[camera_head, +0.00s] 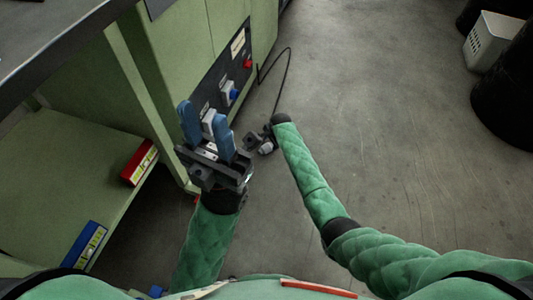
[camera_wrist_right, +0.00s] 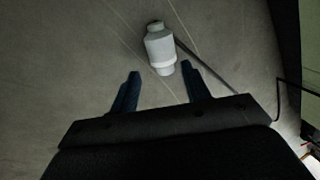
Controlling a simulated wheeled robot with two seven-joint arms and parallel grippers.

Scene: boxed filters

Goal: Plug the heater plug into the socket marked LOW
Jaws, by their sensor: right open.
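The heater plug (camera_wrist_right: 160,48) is white, with its dark cable running off to the right in the right wrist view. It lies just beyond the fingertips of my open right gripper (camera_wrist_right: 162,82), apart from them. In the head view the plug (camera_head: 266,148) is small, beside my right gripper (camera_head: 258,138), over the floor. A dark panel on the green cabinet carries a blue socket (camera_head: 230,92) and a red part (camera_head: 247,63). A grey-white block (camera_head: 208,117) shows between the spread blue fingers of my left gripper (camera_head: 205,128); whether they touch is unclear. The marking LOW is not legible.
A black cable (camera_head: 288,70) loops from the cabinet over the floor. A red box (camera_head: 138,162) and a blue box (camera_head: 86,243) lie on the green shelf at left. A white bin (camera_head: 494,42) stands far right. The floor at centre right is clear.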

